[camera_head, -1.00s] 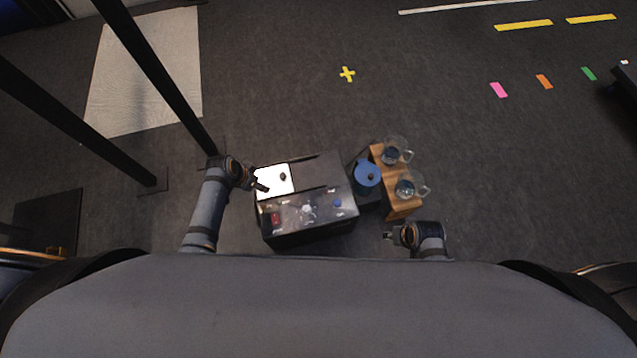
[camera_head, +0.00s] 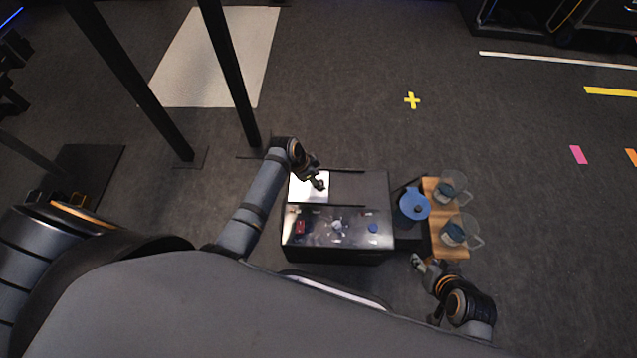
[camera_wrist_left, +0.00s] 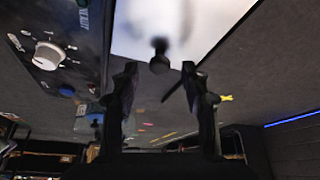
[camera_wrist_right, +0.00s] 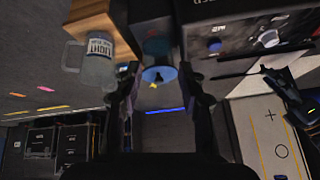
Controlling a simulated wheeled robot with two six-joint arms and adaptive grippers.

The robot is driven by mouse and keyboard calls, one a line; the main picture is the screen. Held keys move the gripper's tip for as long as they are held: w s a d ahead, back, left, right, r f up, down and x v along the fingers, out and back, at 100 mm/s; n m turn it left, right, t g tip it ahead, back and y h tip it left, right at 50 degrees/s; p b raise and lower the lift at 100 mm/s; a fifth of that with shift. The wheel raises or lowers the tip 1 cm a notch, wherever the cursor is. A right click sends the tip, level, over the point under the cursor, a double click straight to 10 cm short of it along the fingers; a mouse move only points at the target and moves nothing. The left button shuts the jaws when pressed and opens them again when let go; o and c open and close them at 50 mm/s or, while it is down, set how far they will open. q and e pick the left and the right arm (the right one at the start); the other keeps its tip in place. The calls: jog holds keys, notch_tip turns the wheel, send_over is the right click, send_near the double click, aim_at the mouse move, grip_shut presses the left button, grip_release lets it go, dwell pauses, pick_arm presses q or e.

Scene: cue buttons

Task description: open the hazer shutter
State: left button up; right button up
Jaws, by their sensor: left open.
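The dark hazer box (camera_head: 345,252) stands on the floor. On its top, between two dark rails, lies a bright white square plate (camera_head: 298,194) at the left. The plate also shows in the left wrist view (camera_wrist_left: 215,25). A dark round knob (camera_wrist_left: 159,57) stands on it, seen just beyond and between my left fingertips; my gripper covers it in the head view. My left gripper (camera_head: 318,183) is open above the plate's right part, with the fingers (camera_wrist_left: 160,75) apart. My right gripper (camera_head: 417,262) is open and empty, near the box's right front.
The box's front panel carries a red switch (camera_head: 300,227), a white dial (camera_head: 338,225) and a blue button (camera_head: 373,228). To the right are a blue-lidded pot (camera_head: 413,206) and a wooden board (camera_head: 436,238) with two glass mugs. Black posts (camera_head: 232,75) stand behind at the left.

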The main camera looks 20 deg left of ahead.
pick_arm(q)
jog(key=shift+w+d+f, duration=0.1)
jog(key=shift+d+f, duration=0.1)
jog(key=shift+f, duration=0.35)
pick_arm(e)
jog(key=shift+w+r+t, duration=0.3)
jog(key=shift+w, duration=0.25)
jog(key=shift+w+r+t, duration=0.3)
jog(key=shift+w, duration=0.25)
pick_arm(q)
jog(key=shift+c, duration=0.2)
grip_shut()
